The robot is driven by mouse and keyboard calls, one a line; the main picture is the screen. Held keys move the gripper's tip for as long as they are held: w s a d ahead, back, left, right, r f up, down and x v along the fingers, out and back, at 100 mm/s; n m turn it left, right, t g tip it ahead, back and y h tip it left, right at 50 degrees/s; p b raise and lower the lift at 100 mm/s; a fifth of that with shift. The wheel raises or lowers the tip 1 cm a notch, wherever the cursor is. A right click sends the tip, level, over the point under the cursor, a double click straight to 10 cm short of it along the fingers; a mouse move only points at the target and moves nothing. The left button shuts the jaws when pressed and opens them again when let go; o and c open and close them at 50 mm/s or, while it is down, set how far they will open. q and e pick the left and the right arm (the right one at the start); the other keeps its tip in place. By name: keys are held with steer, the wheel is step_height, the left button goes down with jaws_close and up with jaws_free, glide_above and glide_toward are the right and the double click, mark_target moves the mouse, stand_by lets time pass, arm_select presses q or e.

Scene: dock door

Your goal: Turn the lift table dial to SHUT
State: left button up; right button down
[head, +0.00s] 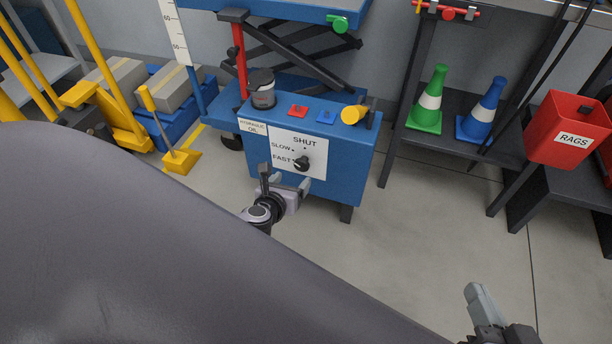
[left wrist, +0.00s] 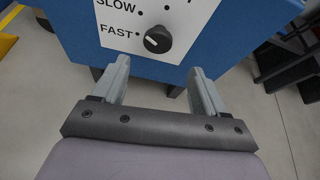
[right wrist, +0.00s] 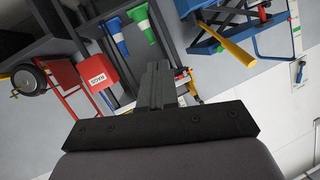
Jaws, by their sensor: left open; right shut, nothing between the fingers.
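The black dial (head: 302,163) sits on a white panel (head: 310,140) on the front of the blue lift table cabinet (head: 350,165). SHUT is marked above it, SLOW and FAST to its left. In the left wrist view the dial (left wrist: 157,39) has a white mark on its left part, on the FAST side. My left gripper (head: 285,179) is open and empty just in front of and below the dial; its fingers (left wrist: 158,78) are apart from it. My right gripper (head: 474,288) is shut and empty at the lower right, far from the dial; its fingers (right wrist: 156,68) show closed.
A shelf at right holds green (head: 429,103) and blue (head: 481,112) cones. A red RAGS bin (head: 567,130) stands further right. Floor (head: 430,230) before the cabinet is clear.

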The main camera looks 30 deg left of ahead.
mark_target(301, 167)
arm_select(q)
steer(key=shift+m, duration=0.6)
steer(key=b+x, duration=0.2)
steer(key=x, duration=0.1)
steer(key=b+x, duration=0.1)
steer(key=x, duration=0.3)
steer(key=shift+a+b, duration=0.2)
steer(key=shift+b, duration=0.15)
steer(key=shift+w+a+f, duration=0.15)
steer(key=shift+w+f, duration=0.05)
steer(key=shift+w, duration=0.45)
arm_select(e)
steer(key=shift+s+d+f+n+t, duration=0.15)
steer(key=shift+d+n+t, duration=0.55)
steer(key=shift+d+t, duration=0.3)
arm_select(q)
steer(key=shift+c, duration=0.4)
steer(key=c, duration=1)
